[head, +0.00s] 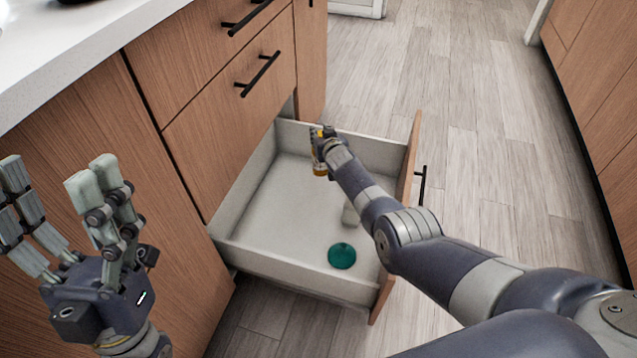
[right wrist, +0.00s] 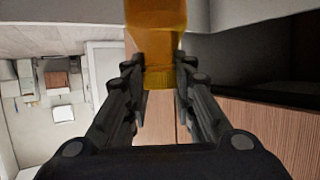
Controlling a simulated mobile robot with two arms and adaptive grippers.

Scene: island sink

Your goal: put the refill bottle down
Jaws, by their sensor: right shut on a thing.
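The refill bottle is amber-orange and shows in the head view (head: 319,168) over the far part of the open drawer (head: 236,250). My right gripper (head: 324,138) is at it, partly covering it. In the right wrist view the bottle (right wrist: 157,35) sits between the two fingers of my right gripper (right wrist: 158,72), which are shut on its ribbed end. I cannot tell whether the bottle touches the drawer floor. My left gripper (head: 57,185) is at the lower left of the head view, its fingers raised, spread apart and empty.
A teal round object (head: 342,256) lies near the drawer's front right corner. A small pale object (head: 350,213) stands in the drawer, partly behind my right arm. The drawer's left and middle floor is bare. A white counter (head: 75,50) and wooden cabinet fronts (head: 215,110) are at left.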

